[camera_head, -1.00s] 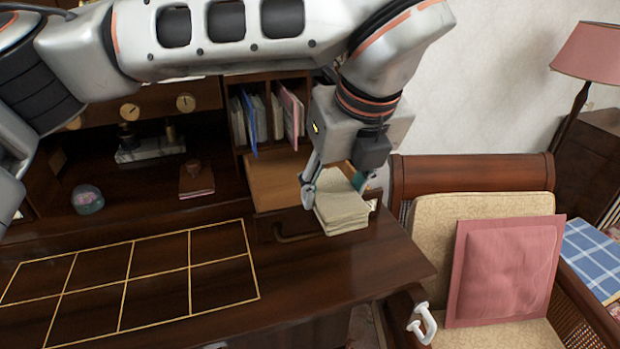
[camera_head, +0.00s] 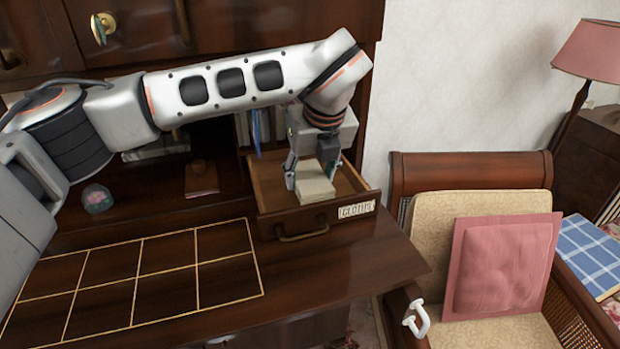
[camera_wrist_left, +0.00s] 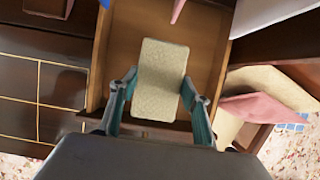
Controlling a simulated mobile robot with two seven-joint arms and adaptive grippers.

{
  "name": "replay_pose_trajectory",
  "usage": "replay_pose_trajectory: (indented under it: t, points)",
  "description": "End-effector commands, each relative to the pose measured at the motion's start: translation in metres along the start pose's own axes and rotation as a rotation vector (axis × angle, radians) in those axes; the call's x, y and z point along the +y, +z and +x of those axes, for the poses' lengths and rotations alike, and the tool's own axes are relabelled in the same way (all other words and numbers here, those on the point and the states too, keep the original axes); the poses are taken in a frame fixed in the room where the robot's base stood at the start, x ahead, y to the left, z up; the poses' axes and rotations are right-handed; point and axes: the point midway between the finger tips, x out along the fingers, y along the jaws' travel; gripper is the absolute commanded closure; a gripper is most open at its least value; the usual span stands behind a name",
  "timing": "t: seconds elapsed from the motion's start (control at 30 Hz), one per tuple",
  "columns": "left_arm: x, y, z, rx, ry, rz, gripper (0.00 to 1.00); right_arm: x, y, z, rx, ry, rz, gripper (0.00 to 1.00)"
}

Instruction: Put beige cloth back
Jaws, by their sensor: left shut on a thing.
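The folded beige cloth (camera_head: 313,186) is in my left gripper (camera_head: 311,180), at the open drawer (camera_head: 266,183) labelled as cloths. The gripper is shut on the cloth, with one finger on each side of it. In the left wrist view, the cloth (camera_wrist_left: 160,85) lies between the two fingers of the gripper (camera_wrist_left: 158,97), over the wooden floor of the drawer (camera_wrist_left: 208,50). I cannot tell whether the cloth touches the drawer floor. My right gripper does not show.
The desk (camera_head: 345,262) has a gold-lined grid (camera_head: 135,275) at left, empty. A glass paperweight (camera_head: 97,198) and a small brown book (camera_head: 202,178) stand behind it. A chair with a pink cushion (camera_head: 503,265) is at right. Books stand behind the drawer.

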Motion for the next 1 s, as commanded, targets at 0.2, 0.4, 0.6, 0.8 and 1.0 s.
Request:
replay_pose_trajectory:
  t: [0.2, 0.4, 0.6, 0.8, 1.0]
  points:
    - [0.000, -0.003, 0.017, 0.001, -0.001, -0.001, 0.74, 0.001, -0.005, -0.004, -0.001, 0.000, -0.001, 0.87]
    - [0.000, -0.004, 0.018, 0.000, -0.001, 0.000, 0.74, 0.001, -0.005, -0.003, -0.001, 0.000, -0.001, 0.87]
    - [0.000, -0.005, 0.022, 0.000, 0.000, 0.000, 0.51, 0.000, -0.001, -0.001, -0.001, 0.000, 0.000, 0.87]
    - [0.000, -0.004, 0.020, 0.000, 0.000, 0.000, 0.37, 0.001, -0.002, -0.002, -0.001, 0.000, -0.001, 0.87]
    - [0.000, -0.004, 0.020, 0.000, 0.000, 0.000, 0.37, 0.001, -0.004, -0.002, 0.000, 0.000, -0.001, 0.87]
